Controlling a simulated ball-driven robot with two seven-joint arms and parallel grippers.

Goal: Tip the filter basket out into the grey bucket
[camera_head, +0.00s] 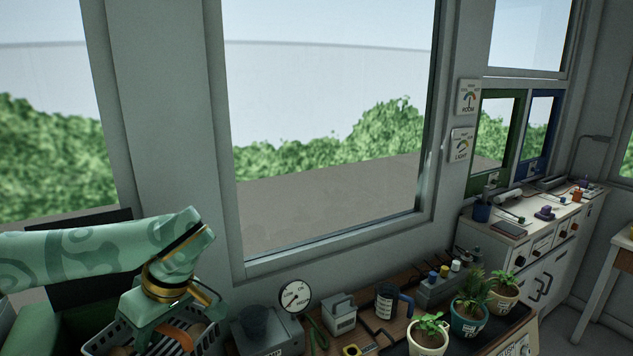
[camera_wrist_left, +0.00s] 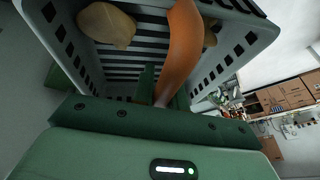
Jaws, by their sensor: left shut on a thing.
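The filter basket (camera_head: 97,345) is a grey slatted tub at the lower left of the head view, partly cut off by the frame. It fills the top of the left wrist view (camera_wrist_left: 235,58). Beige and brown lumps (camera_wrist_left: 107,25) lie inside it. A curved orange-brown bar (camera_wrist_left: 184,45), which looks like its handle, runs between the fingers of my left gripper (camera_wrist_left: 163,88). My left gripper (camera_head: 153,335) points down over the basket and is shut on that bar. I cannot make out the grey bucket. My right gripper is out of view.
A bench under the window carries a grey box (camera_head: 268,342), a round dial (camera_head: 295,296), a small grey case (camera_head: 340,314), a dark mug (camera_head: 385,301) and potted plants (camera_head: 430,335). A white cabinet (camera_head: 540,255) stands at the right. A window wall is close behind.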

